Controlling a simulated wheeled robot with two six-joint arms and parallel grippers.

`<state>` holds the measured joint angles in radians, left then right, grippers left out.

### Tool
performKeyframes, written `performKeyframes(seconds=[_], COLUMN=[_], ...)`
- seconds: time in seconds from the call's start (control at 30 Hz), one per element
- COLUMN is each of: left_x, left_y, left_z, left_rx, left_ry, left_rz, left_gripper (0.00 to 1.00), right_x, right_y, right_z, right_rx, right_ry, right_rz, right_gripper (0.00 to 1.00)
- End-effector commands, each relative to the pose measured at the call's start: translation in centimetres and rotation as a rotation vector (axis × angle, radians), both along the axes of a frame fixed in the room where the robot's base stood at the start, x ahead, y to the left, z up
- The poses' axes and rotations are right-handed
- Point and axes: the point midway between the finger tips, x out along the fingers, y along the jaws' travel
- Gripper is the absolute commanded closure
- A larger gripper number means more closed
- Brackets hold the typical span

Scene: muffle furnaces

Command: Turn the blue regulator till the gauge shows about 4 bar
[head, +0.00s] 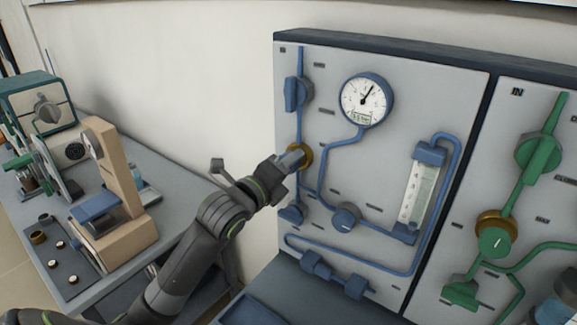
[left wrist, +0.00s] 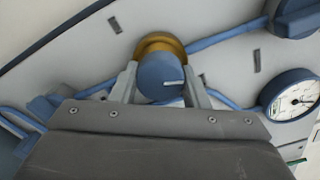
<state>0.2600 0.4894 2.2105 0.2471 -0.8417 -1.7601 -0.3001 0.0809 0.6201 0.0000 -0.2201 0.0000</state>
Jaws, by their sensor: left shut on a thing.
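The blue regulator is a round knob (left wrist: 160,76) with a white line, in front of a gold collar (left wrist: 172,43) on the grey panel. My left gripper (head: 291,160) is shut on the knob, one finger on each side in the left wrist view. In the head view the gripper hides most of the knob, and part of the gold collar (head: 305,155) shows. The round white gauge (head: 367,100) is above right of it, its needle tilted up and right. Its small greenish readout is too small to read surely. The gauge also shows in the left wrist view (left wrist: 293,97).
Blue valve handles (head: 297,94) sit above and below the regulator, close to my gripper. A lower blue knob (head: 346,216) and a flow tube (head: 418,190) are to the right. A second panel has green valves (head: 538,154). A bench (head: 165,185) with instruments stands left.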

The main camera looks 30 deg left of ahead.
Motion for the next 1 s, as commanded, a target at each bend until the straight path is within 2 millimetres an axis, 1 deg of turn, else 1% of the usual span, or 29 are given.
performKeyframes(seconds=[0.03,0.17,0.2,0.33,0.37,0.63,0.73,0.87,1.0], left_x=[0.0,0.0,0.0,0.0,0.0,-0.1,-0.5,-2.1,-4.8], left_y=[0.0,0.0,0.0,0.0,0.0,0.0,0.1,0.4,0.8], left_z=[-0.3,-0.3,-0.3,-0.2,-0.2,-0.1,-0.1,-0.2,-0.3], left_rx=[-0.002,-0.002,-0.003,-0.002,-0.002,-0.002,-0.001,0.002,0.006], left_ry=[0.008,0.008,0.008,0.006,0.006,0.002,0.002,0.002,0.002], left_rz=[0.001,0.001,0.001,0.001,0.001,0.0,0.0,0.0,0.001], left_gripper=[0.82,0.82,0.56,0.39,0.37,0.37,0.37,0.37,0.37], right_x=[0.0,0.0,0.0,0.0,0.0,0.0,0.0,0.0,0.0], right_y=[0.0,0.0,0.0,0.0,0.0,0.0,0.0,0.0,0.1], right_z=[0.0,0.0,0.0,0.0,0.0,0.0,-0.1,-0.4,-0.8], right_rx=[0.0,0.0,0.0,0.0,0.0,0.0,0.0,0.0,0.001], right_ry=[0.0,0.0,0.0,0.0,0.0,0.0,0.0,0.0,0.0], right_rz=[0.0,0.0,0.0,0.0,0.0,0.0,0.0,0.0,0.0], right_gripper=[0.64,0.64,0.64,0.64,0.64,0.64,0.64,0.64,0.64])
